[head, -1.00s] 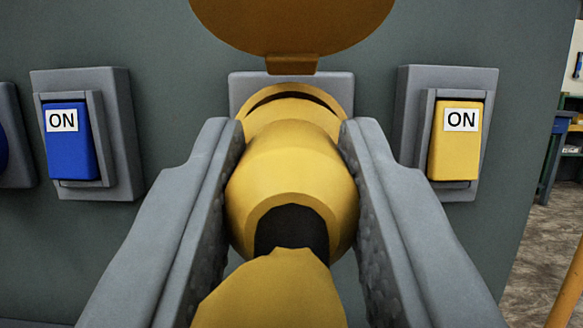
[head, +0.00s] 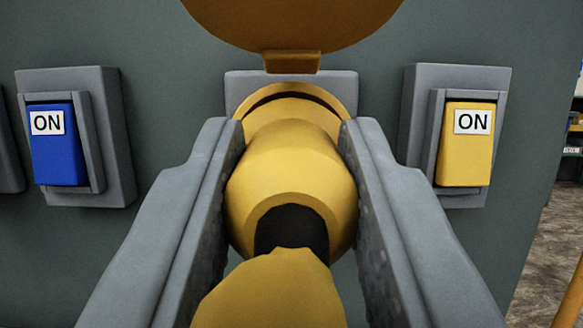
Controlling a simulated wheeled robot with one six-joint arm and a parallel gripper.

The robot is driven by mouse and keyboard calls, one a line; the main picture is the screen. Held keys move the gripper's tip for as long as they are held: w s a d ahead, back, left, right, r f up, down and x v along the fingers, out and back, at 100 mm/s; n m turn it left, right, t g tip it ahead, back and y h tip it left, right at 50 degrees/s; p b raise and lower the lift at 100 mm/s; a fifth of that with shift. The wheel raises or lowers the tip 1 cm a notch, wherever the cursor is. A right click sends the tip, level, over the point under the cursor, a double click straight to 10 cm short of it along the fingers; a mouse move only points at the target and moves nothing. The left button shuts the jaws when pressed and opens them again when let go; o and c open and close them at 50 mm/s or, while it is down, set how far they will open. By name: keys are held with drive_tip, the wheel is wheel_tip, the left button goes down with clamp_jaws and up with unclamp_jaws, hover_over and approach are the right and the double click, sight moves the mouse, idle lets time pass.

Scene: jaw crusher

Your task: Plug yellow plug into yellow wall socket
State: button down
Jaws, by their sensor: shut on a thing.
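The yellow plug (head: 290,185) is held between the two grey fingers of my gripper (head: 292,150), which is shut on it. Its yellow cable end (head: 270,292) comes toward the camera at the bottom. The yellow wall socket (head: 292,97) is straight ahead on its grey mounting plate (head: 240,88), with its round orange-yellow lid (head: 292,20) raised above. The plug's front end is lined up with the socket and overlaps its lower part in the picture. The contact between them is hidden behind the plug, so I cannot tell how deep it sits.
A blue switch (head: 58,155) marked ON is on the left of the grey-green panel (head: 180,50). A yellow switch (head: 466,155) marked ON is on the right. Past the panel's right edge are floor and shelving. A yellow-orange bar (head: 570,305) shows at the lower right.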

drive_tip(key=shift+w, duration=0.6)
drive_tip(key=c, duration=1)
unclamp_jaws()
drive_tip(key=shift+c, duration=0.2)
drive_tip(key=shift+s, duration=0.1)
drive_tip(key=s, duration=0.9)
idle(0.4)
drive_tip(key=shift+r, duration=0.1)
